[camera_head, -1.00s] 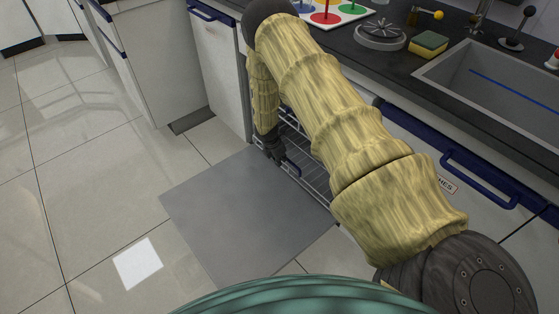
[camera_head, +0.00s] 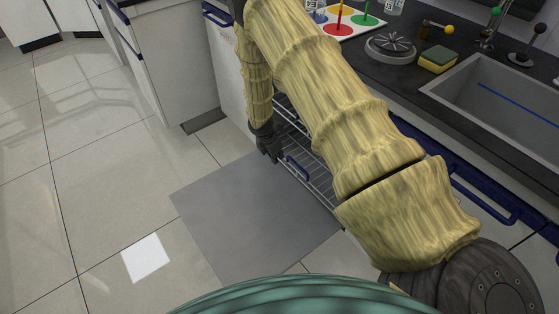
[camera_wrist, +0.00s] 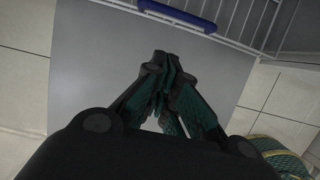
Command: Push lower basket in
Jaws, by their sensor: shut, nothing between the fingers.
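The lower basket (camera_head: 318,178) is a grey wire rack with a blue handle (camera_head: 297,168) on its front. It sits low at the dishwasher opening, above the grey open door panel (camera_head: 250,215), and my arm hides much of it. In the wrist view the blue handle (camera_wrist: 178,14) and the basket's wires (camera_wrist: 245,20) are at the top edge. My gripper (camera_head: 270,155) is shut and empty, pointing down just left of the handle. In the wrist view my gripper (camera_wrist: 162,62) is over the door panel, with a visible gap between its fingertips and the handle.
The dark counter (camera_head: 440,90) above holds a sink (camera_head: 500,100), a yellow-green sponge (camera_head: 438,59), a round grey strainer-like piece (camera_head: 390,46) and a board with coloured discs (camera_head: 345,20). White cabinets stand left of the opening. The tiled floor at left is clear.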

